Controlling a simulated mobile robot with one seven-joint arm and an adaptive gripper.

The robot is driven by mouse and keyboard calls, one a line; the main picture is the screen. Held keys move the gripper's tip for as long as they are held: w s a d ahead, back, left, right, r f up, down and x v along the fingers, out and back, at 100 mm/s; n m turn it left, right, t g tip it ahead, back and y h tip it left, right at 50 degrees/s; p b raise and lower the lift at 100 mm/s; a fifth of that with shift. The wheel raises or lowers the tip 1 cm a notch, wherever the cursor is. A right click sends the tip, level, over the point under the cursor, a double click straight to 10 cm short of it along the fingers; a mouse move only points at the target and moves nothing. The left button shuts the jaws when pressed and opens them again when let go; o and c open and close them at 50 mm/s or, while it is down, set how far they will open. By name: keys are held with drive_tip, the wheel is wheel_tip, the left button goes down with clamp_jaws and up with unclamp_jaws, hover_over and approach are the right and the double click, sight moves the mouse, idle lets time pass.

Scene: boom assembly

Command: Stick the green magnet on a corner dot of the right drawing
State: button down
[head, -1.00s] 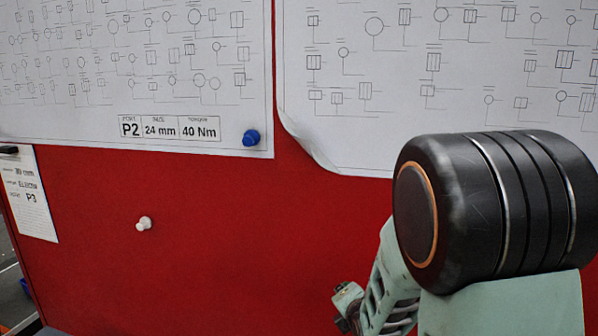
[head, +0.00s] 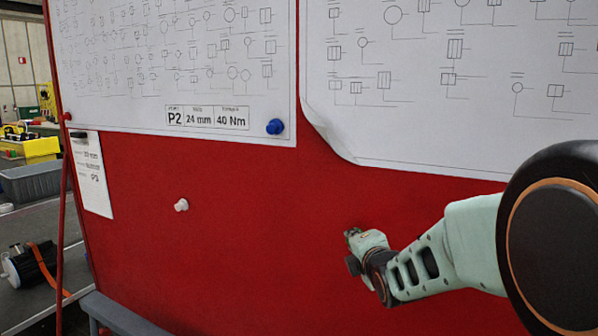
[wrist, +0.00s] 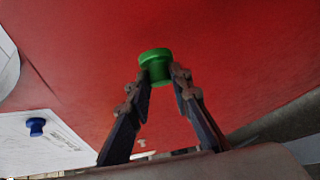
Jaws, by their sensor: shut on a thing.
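The green magnet (wrist: 155,66) is held between the fingertips of my gripper (wrist: 160,85) in the wrist view, with the red board behind it. In the head view my gripper (head: 355,240) is in front of the red board, below the right drawing; the magnet does not show there. The right drawing (head: 450,90) hangs on the board, and its lower left corner curls away. Its dots cannot be made out in the head view. In the wrist view, a piece of white paper (wrist: 8,65) shows at the left edge.
The left drawing (head: 180,80) has a blue magnet (head: 275,127) at its lower right corner. A white magnet (head: 181,205) sits on the bare red board (head: 250,230). A small note (head: 92,175) hangs at the left. Grey bins (head: 30,183) stand beyond the board.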

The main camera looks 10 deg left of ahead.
drive_tip(key=s+a+r+m+t+y+b, duration=0.15)
drive_tip(key=a+r+y+b, duration=0.25)
drive_tip(key=a+r, duration=0.5)
drive_tip(key=s+a+r+t+y+b, duration=0.2)
drive_tip(key=a+r+y+b, duration=0.15)
drive_tip(key=r, duration=0.95)
drive_tip(key=shift+h, duration=0.25)
drive_tip(key=shift+w+d+r+p, duration=0.1)
drive_tip(key=shift+w+d+p, duration=0.4)
drive_tip(key=shift+w+p, duration=0.95)
drive_tip(key=shift+w+d+f+p, duration=0.1)
drive_tip(key=shift+w+d+p, duration=0.45)
drive_tip(key=shift+w, duration=1.65)
drive_tip(key=shift+w+d+r+p, duration=0.1)
drive_tip(key=shift+w+d+p, duration=0.35)
drive_tip(key=shift+w+p, duration=1)
drive_tip(key=shift+w+b, duration=0.4)
drive_tip(key=shift+w, duration=0.1)
drive_tip(key=c, duration=1.7)
unclamp_jaws()
drive_tip(key=shift+o, duration=0.2)
